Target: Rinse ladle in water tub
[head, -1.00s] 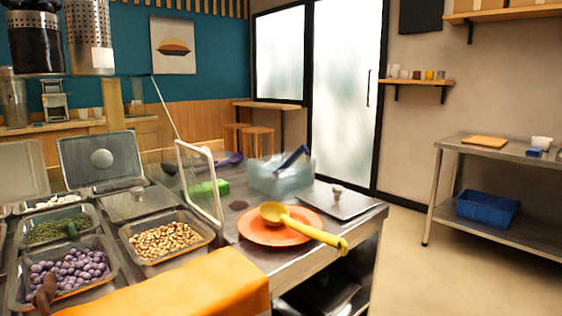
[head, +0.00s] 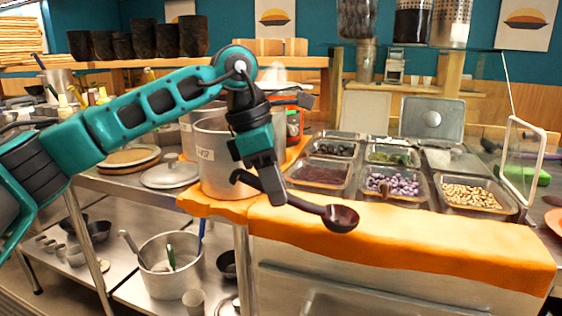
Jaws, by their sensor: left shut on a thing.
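My left gripper (head: 268,190) is shut on a dark ladle (head: 341,218) and points down above the orange cloth at the counter's front. The ladle's dark reddish bowl is out to the right of the gripper, over the cloth, and its black handle sticks out to the left. I cannot tell whether the bowl touches the cloth. No water tub is clearly recognisable in the present head view. My right gripper is not in view.
A tall labelled steel pot (head: 213,165) stands just behind and left of the gripper. Topping trays, with purple beans (head: 393,186) and tan beans (head: 470,196), line the counter to the right. A clear upright guard (head: 523,155) stands at the far right.

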